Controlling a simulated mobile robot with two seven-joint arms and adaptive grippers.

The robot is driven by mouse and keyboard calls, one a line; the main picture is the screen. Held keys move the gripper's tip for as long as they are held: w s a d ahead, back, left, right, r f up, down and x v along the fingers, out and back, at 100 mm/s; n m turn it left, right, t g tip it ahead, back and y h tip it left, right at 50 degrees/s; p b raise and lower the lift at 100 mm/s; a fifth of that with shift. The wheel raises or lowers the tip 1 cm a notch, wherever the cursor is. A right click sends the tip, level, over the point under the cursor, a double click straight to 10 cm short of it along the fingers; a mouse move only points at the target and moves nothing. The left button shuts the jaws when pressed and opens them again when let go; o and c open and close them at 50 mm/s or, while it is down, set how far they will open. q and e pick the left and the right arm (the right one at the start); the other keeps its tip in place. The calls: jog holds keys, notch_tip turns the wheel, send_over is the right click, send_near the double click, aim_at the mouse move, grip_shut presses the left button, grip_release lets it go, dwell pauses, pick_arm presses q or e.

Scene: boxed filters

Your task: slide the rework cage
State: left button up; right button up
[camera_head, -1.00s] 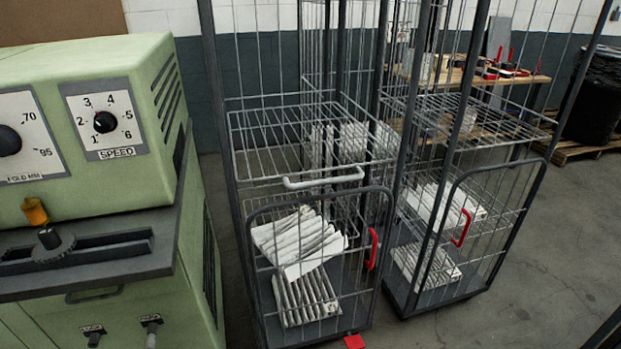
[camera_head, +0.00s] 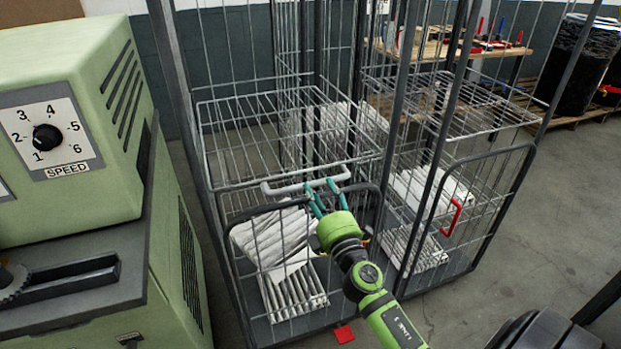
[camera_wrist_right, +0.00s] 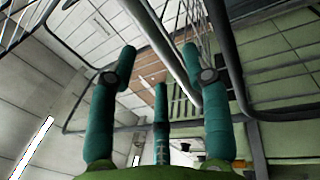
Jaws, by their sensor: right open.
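The near wire cage (camera_head: 181,95) stands upright on the floor beside the green machine, with dark posts and a pale handle bar (camera_head: 280,187) across its front. I cannot read a label marking it as the rework cage. White pleated filters (camera_head: 275,238) lie low inside it. My right gripper (camera_head: 322,190) has teal fingers, spread open at the right part of the handle; contact is unclear. In the right wrist view, a grey bar (camera_wrist_right: 160,42) runs between the open fingers. My left gripper is out of view.
A second wire cage (camera_head: 520,215) with a red latch stands close on the right. The green machine (camera_head: 75,110) borders the left side. A red tag (camera_head: 344,334) lies at the near cage's foot. A wooden bench (camera_head: 455,52) is behind. Open floor lies to the right.

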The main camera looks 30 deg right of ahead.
aim_at(315, 185)
jog(key=x, duration=0.4)
jog(key=shift+f, duration=0.1)
grip_shut()
